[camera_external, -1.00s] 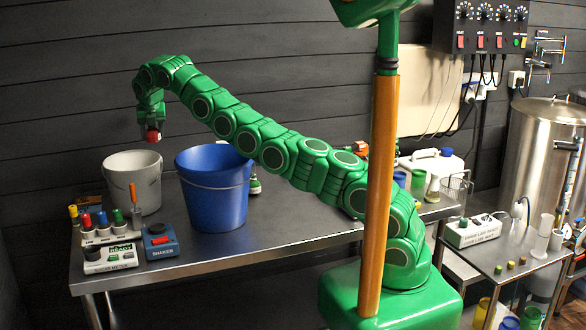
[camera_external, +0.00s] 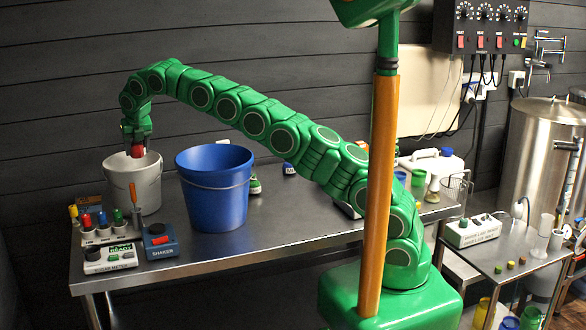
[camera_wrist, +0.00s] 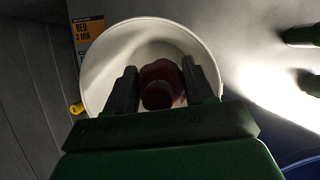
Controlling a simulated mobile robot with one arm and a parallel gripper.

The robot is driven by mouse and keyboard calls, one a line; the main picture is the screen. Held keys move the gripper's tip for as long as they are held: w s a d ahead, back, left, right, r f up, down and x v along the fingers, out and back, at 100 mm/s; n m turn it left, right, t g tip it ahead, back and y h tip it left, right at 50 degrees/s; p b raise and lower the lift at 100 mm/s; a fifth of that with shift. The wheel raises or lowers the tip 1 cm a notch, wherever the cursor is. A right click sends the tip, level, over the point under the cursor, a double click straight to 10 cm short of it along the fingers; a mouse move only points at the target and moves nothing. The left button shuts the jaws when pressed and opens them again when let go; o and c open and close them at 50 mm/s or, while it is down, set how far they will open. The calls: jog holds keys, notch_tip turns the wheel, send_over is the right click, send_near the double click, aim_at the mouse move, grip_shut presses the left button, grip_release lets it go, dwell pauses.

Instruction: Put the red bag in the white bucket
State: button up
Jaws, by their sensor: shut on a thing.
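The white bucket (camera_external: 133,188) stands upright at the left end of the steel table. My gripper (camera_external: 136,148) is at the bucket's mouth, pointing down, and is shut on the red bag (camera_external: 137,151). In the wrist view the dark red bag (camera_wrist: 158,84) sits between the two dark fingers (camera_wrist: 161,88), with the inside and rim of the white bucket (camera_wrist: 118,42) around it. The bag's lower part and the bucket's floor beneath it are mostly hidden.
A blue bucket (camera_external: 214,200) stands close on the right of the white one. In front are a sugar meter (camera_external: 110,258), a shaker (camera_external: 160,241) and several coloured-cap bottles. A dark wall is behind. The table's front middle (camera_external: 285,235) is clear.

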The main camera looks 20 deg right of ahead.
aim_at(136, 154)
jog(key=shift+s+a+f+n, duration=0.3)
jog(key=shift+s+a+f, duration=0.3)
jog(key=shift+s, duration=0.15)
jog(key=shift+s+a+f, duration=0.15)
jog(key=shift+a+f, duration=0.15)
jog(key=shift+f, duration=0.15)
jog(key=shift+m+h, duration=0.3)
jog(key=shift+m, duration=0.6)
jog(key=shift+x, duration=3.2)
jog(key=shift+a+f, duration=0.2)
jog(key=shift+f, duration=3.85)
jog(key=o, duration=1.1)
jog(key=shift+f, duration=0.1)
jog(key=shift+o, duration=0.2)
jog(key=v, duration=1.2)
